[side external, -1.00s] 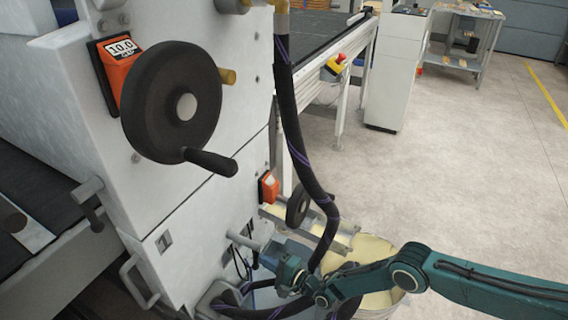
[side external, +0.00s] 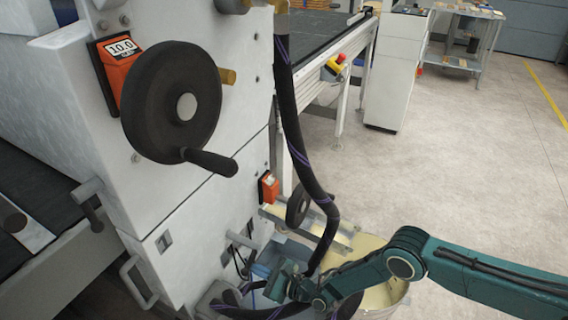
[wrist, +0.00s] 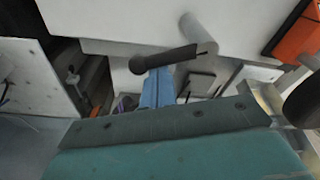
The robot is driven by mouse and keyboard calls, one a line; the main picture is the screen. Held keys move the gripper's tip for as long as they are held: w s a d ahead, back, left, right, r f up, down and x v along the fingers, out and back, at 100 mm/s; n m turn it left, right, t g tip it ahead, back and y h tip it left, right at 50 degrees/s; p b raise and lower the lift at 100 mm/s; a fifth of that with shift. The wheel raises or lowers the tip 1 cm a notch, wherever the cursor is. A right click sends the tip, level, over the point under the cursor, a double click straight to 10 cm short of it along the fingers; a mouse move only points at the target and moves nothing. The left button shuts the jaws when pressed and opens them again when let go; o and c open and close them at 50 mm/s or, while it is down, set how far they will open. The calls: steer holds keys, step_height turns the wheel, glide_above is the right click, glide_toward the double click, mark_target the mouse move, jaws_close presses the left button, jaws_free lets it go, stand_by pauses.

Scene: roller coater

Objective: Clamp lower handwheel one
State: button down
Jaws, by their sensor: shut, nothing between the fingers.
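The lower handwheel (side external: 298,205) is a small dark wheel on the lower part of the white machine, beside an orange counter (side external: 268,188). In the wrist view, the wheel (wrist: 304,104) is cut by the right edge and the counter (wrist: 298,36) is at the upper right. A dark clamp lever (wrist: 168,58) lies crosswise at a grey round shaft (wrist: 198,34). In the side view, a grey lever part (side external: 241,239) sticks out left of the wheel. My gripper (side external: 263,271) is shut and empty, below that lever. Its blue fingers (wrist: 157,86) show just beneath the lever; contact cannot be told.
A thick dark hose (side external: 300,150) hangs beside the wheel and loops down near my gripper. A metal bracket (side external: 330,240) and a bucket of pale liquid (side external: 372,248) are to the right. A large upper handwheel (side external: 172,103) is above. Open floor lies right.

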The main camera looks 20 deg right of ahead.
steer(key=shift+s+a+r, duration=0.15)
steer(key=shift+a+r, duration=0.05)
steer(key=shift+r, duration=0.3)
stand_by(0.7)
steer(key=s+d+f, duration=0.2)
steer(key=s+d, duration=0.4)
steer(key=shift+d+f, duration=0.25)
steer(key=shift+d, duration=0.1)
stand_by(1.4)
steer(key=shift+s, duration=0.15)
steer(key=shift+r, duration=0.1)
